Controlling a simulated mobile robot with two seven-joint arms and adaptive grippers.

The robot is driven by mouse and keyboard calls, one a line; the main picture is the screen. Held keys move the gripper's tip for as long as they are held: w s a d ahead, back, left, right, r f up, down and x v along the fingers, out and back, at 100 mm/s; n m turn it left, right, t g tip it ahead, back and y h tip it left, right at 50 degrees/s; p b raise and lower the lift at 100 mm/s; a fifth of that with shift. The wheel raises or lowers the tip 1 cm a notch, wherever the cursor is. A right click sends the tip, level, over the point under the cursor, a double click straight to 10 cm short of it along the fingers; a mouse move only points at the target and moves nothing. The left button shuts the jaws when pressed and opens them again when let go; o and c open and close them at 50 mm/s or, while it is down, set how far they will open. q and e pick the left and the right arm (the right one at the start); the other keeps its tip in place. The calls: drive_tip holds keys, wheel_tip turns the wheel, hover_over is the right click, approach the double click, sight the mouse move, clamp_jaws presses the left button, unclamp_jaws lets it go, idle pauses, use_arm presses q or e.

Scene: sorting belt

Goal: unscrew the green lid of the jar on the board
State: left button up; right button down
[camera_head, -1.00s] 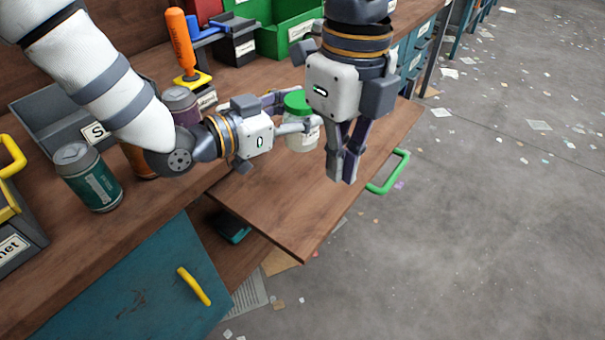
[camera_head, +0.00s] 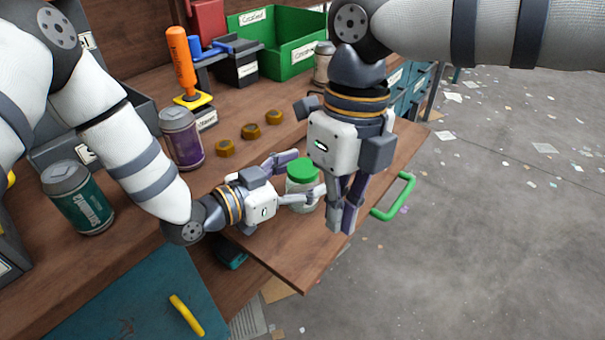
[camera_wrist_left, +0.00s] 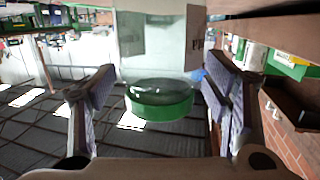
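The jar (camera_head: 301,197) is pale and see-through and stands upright on the wooden board (camera_head: 300,265), with its green lid (camera_head: 302,171) on top. My left gripper (camera_head: 311,174) comes in level from the left, one finger behind the jar and one in front, apparently spread. In the left wrist view the green lid (camera_wrist_left: 160,101) shows between the two parted fingers; finger contact cannot be told. My right gripper (camera_head: 341,220) points down just right of and in front of the jar, clear of the lid. Its fingers look close together, partly overlapping, with nothing seen between them.
Several brass nuts (camera_head: 249,131), a purple can (camera_head: 181,138) and a green can (camera_head: 78,198) stand on the bench left and behind. A green bin (camera_head: 285,50) is at the back. A green handle (camera_head: 396,198) edges the board; open floor lies right.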

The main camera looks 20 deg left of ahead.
use_arm(q)
drive_tip(key=p+v, duration=0.1)
drive_tip(key=v, duration=1)
drive_tip(key=shift+r+p, duration=0.1)
drive_tip(key=shift+p, duration=0.2)
drive_tip(key=shift+s+a, duration=0.25)
drive_tip(key=shift+s, duration=0.2)
use_arm(e)
wheel_tip(320, 180, up, 4)
drive_tip(key=shift+f+t, duration=0.1)
drive_tip(key=shift+t, duration=0.2)
